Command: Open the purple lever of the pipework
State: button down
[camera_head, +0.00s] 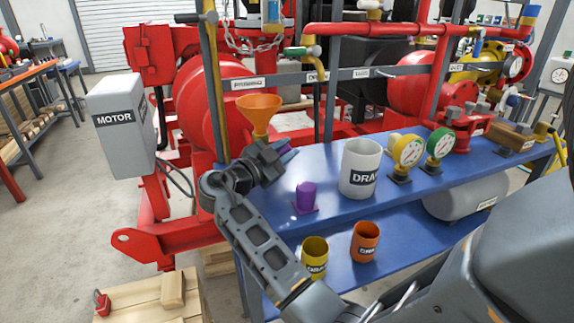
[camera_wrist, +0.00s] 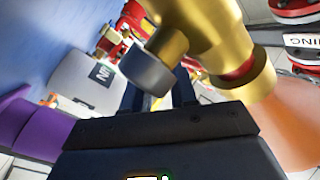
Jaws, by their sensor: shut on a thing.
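My gripper (camera_head: 278,155) is at the left end of the blue bench, just below the orange funnel (camera_head: 260,114). It is shut. A small purple-blue piece (camera_head: 288,147) shows at its fingertips and looks like the purple lever, but the jaws hide most of it. In the wrist view, a brass pipe fitting (camera_wrist: 205,35) with a dark grey round hub (camera_wrist: 147,68) is right in front of the fingers. The grip point itself is hidden behind the gripper body, so the lever's angle cannot be told.
A purple post (camera_head: 306,196) stands on the blue bench (camera_head: 330,205) close to my gripper, with a white container (camera_head: 360,167) and gauges (camera_head: 407,150) to the right. A grey motor box (camera_head: 118,122) is at left. Pipes (camera_head: 213,80) rise behind the gripper.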

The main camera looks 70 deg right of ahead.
jog(key=shift+r, duration=0.1)
dwell(0.3)
jog(key=c, duration=1)
grip_release()
jog(key=shift+a, duration=0.1)
jog(key=shift+b+v, duration=0.95)
jog(key=shift+v, duration=2.95)
jog(key=shift+w, duration=0.1)
